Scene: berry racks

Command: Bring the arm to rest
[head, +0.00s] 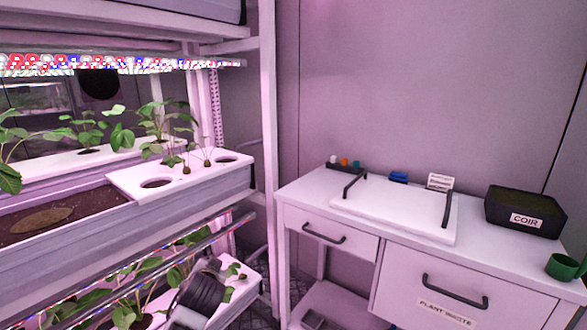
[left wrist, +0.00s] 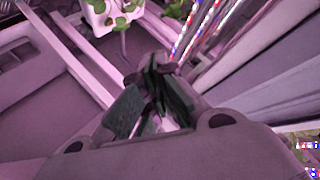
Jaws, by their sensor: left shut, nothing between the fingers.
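My left gripper (left wrist: 158,80) shows in the left wrist view with its dark finger pads together and nothing between them. Beyond its tips is a white plant panel (left wrist: 112,14) with green leaves. In the head view a dark ribbed part, likely of my left arm, is low in the picture in front of the lower rack level; the fingers cannot be made out there. My right gripper is in neither view.
The upper rack level holds a white planting panel (head: 128,184) with holes and berry plants (head: 160,120). A metal rail (head: 150,272) crosses the lower level. At right is a cabinet with a white tray (head: 388,212), a coir box (head: 525,208) and a green cup (head: 562,267).

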